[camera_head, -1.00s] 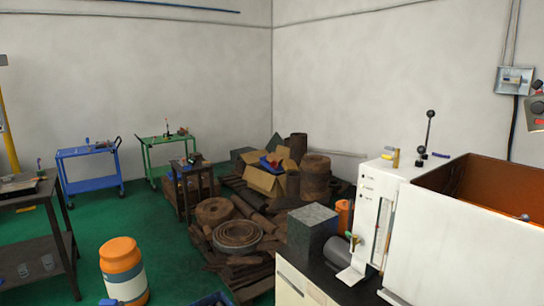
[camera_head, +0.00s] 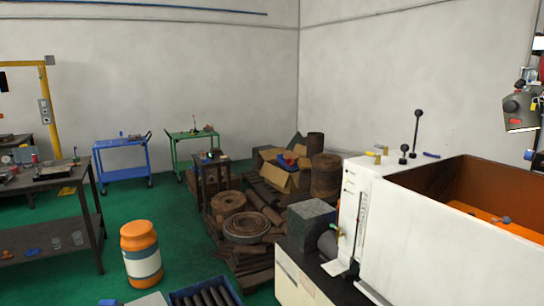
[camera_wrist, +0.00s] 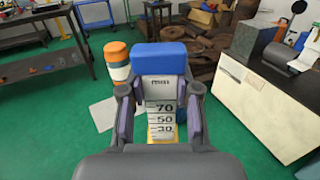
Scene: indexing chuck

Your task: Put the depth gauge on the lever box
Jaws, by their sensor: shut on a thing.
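In the wrist view my gripper (camera_wrist: 160,112) is shut on the depth gauge (camera_wrist: 160,88). It has a blue top and a white face with black marks reading 70, 50 and 30, with yellow at its lower end. It is held between the two fingers, above the green floor. The lever box appears to be the white housing (camera_head: 352,190) with black ball-topped levers at the right of the head view. The gauge is apart from it. My gripper and the gauge do not show in the head view.
A white cabinet (camera_head: 300,278) with a dark top carries a grey block (camera_head: 312,217). An orange barrel (camera_head: 140,240) and a blue crate (camera_head: 238,300) of dark rods stand on the floor. A brown scrap pile (camera_head: 240,230) lies behind. Green floor (camera_head: 190,255) is open between.

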